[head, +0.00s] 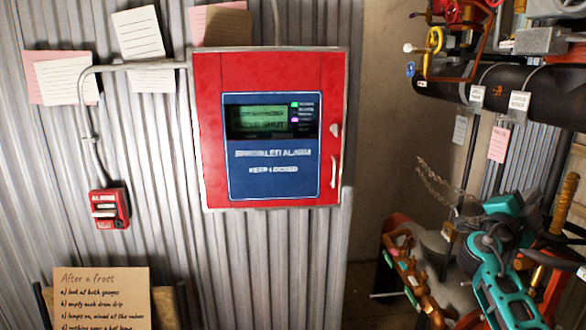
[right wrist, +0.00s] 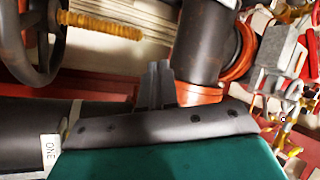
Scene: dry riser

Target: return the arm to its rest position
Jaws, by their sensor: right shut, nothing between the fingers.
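My right arm (head: 495,268), teal and dark grey, is at the lower right of the head view, bent among the pipework. My right gripper (right wrist: 157,84) shows in the right wrist view with its two dark fingers together and nothing between them. Beyond the fingers are a dark upright pipe (right wrist: 201,42) and red-orange pipe parts. I cannot tell whether the fingers touch anything. My left arm and left gripper are not in view.
A red alarm cabinet (head: 208,130) hangs shut on the corrugated wall. A thick black pipe (head: 548,98) with tags and valves crosses the upper right. A dark handwheel (right wrist: 40,48) is close by in the wrist view. Orange pipes (head: 405,262) stand left of my arm.

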